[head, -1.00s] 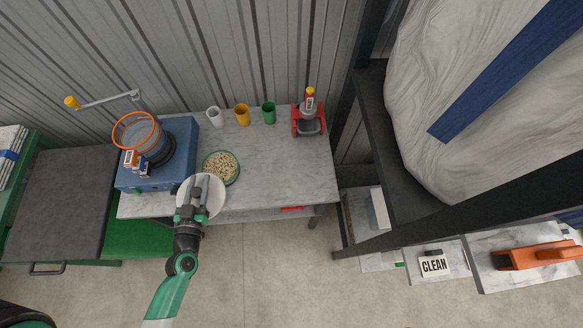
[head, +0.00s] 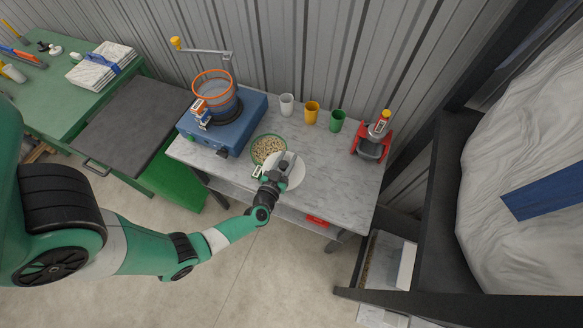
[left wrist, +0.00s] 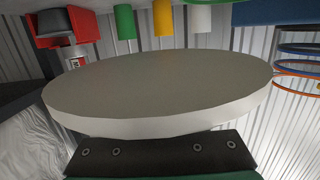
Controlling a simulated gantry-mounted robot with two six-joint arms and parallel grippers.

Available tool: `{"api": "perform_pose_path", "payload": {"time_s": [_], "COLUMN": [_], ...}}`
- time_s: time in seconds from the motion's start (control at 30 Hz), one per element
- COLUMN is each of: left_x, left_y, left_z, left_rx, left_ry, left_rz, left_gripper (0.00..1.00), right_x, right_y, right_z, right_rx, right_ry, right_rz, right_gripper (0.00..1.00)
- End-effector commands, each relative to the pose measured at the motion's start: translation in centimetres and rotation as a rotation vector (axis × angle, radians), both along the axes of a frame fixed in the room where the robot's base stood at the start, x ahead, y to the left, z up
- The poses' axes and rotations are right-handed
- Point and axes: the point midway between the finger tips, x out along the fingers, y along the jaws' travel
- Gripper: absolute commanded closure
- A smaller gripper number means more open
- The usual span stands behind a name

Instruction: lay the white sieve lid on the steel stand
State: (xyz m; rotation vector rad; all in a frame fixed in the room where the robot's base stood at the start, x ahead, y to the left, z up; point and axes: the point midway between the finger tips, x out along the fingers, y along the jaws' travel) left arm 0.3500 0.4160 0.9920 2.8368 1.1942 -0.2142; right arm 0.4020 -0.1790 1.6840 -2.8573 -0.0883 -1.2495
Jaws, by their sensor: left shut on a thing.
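The white sieve lid (head: 297,173) is a round disc held over the front of the marble-topped table, close beside the green-rimmed bowl. My left gripper (head: 276,174) is shut on it. In the left wrist view the lid (left wrist: 160,88) fills the middle as a wide pale disc, and the fingers on it are mostly hidden. I cannot tell whether the lid touches the table. I cannot pick out the steel stand with certainty. My right gripper is not in view.
The bowl of grain (head: 267,148) sits left of the lid. A blue machine with an orange-rimmed sieve (head: 213,90) stands at the left. White, yellow and green cups (head: 311,113) and a red device (head: 371,140) are at the back. The table's right half (head: 340,175) is clear.

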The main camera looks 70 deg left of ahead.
Motion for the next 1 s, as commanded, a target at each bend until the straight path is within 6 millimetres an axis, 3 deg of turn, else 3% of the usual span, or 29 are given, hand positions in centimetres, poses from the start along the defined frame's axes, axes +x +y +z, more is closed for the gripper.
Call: {"api": "perform_pose_path", "payload": {"time_s": [0.03, 0.27, 0.5, 1.0], "left_x": [0.6, 1.1, 1.7, 1.7], "left_y": [0.0, 0.1, 0.1, 0.1], "left_z": [-1.0, -1.3, -5.2, -5.8], "left_rx": [0.001, 0.001, 0.001, 0.001], "left_ry": [-0.002, -0.002, -0.001, -0.001], "left_rz": [-0.001, -0.001, -0.001, -0.001], "left_gripper": [1.0, 1.0, 1.0, 1.0], "right_x": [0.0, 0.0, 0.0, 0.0], "right_y": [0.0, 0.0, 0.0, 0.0], "right_z": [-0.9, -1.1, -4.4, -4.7], "right_rx": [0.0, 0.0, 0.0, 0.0], "right_ry": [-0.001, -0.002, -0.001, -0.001], "right_rz": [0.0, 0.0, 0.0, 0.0], "right_gripper": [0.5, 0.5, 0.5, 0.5]}}
